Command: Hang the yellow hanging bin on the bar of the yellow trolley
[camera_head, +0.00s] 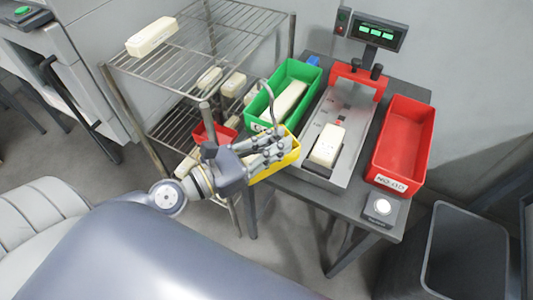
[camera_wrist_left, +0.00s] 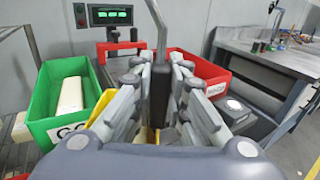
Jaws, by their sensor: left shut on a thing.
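The yellow hanging bin (camera_head: 289,158) is in the middle of the head view, at the left front edge of the dark table. My left gripper (camera_head: 276,146) is over it and covers much of it. In the left wrist view, the fingers of my left gripper (camera_wrist_left: 160,110) are closed around a dark upright grip with a thin grey rod rising from it. Yellow parts of the bin (camera_wrist_left: 103,104) show behind and below the fingers. Whether the bin touches the table is hidden. I see no yellow trolley or its bar. My right gripper is not in view.
A green bin (camera_head: 309,73) with a cream block stands just behind. The table also bears a scale with a cream block (camera_head: 327,146) and a red bin (camera_head: 403,140). A wire rack (camera_head: 190,50) stands left. A grey waste bin (camera_head: 466,250) stands at lower right.

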